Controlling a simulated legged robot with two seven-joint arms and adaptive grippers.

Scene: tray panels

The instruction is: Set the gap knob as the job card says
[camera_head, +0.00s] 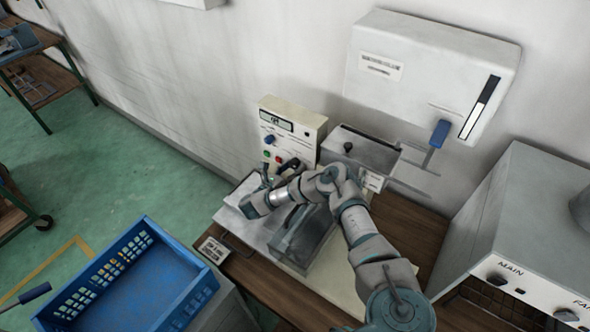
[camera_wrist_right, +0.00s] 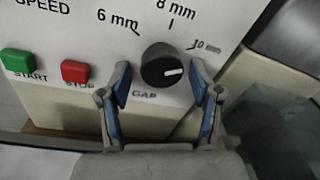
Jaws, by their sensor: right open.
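The gap knob (camera_wrist_right: 153,68) is round and black with a white pointer mark. In the right wrist view its pointer faces right, nearly level, a little below the 10 mm label (camera_wrist_right: 206,46). The 6 mm and 8 mm labels are at upper left and above. My right gripper (camera_wrist_right: 160,76) is open, with one finger on each side of the knob; I cannot tell whether they touch it. In the head view the right gripper (camera_head: 288,168) is at the machine's control panel (camera_head: 302,119). A small card (camera_head: 213,250) lies at the table's left edge; its text is unreadable.
Green start (camera_wrist_right: 17,63) and red stop (camera_wrist_right: 75,71) buttons sit left of the knob. A blue crate (camera_head: 140,285) stands at lower left. A grey unit (camera_head: 510,240) stands at right, and a white wall box (camera_head: 430,75) hangs behind.

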